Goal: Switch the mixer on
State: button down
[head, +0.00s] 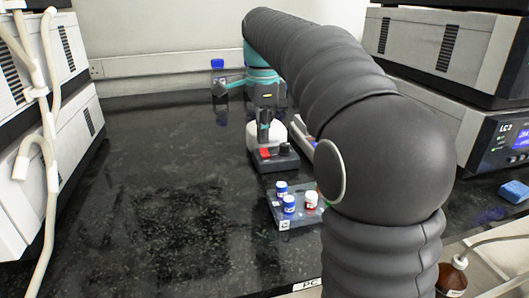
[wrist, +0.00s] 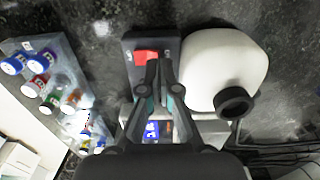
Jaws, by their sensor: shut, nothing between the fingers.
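The mixer has a white body (head: 279,137) and a dark front base (head: 276,164) with a red switch (head: 265,154) on its left part. In the wrist view the white body (wrist: 225,62) with a black round cup (wrist: 235,103) lies to the right, and the red switch (wrist: 146,57) is on the dark panel. My gripper (head: 264,140) is shut and empty, pointing down at the panel. In the wrist view its fingertips (wrist: 158,67) lie at the lower right edge of the switch. I cannot tell whether they touch it.
A grey rack (head: 288,222) of capped vials stands in front of the mixer. A blue-capped bottle (head: 217,66) stands behind. Stacked instruments (head: 490,135) line the right side, with a blue sponge (head: 514,191) nearby. The left of the black bench (head: 150,190) is clear.

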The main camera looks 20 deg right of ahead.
aim_at(263, 150)
jog(key=shift+f+b, duration=0.55)
jog(key=shift+f, duration=0.4)
dwell(0.5)
jog(key=shift+r, duration=0.15)
notch_tip(263, 150, up, 3)
jog(key=p, duration=0.3)
jog(key=shift+r, duration=0.9)
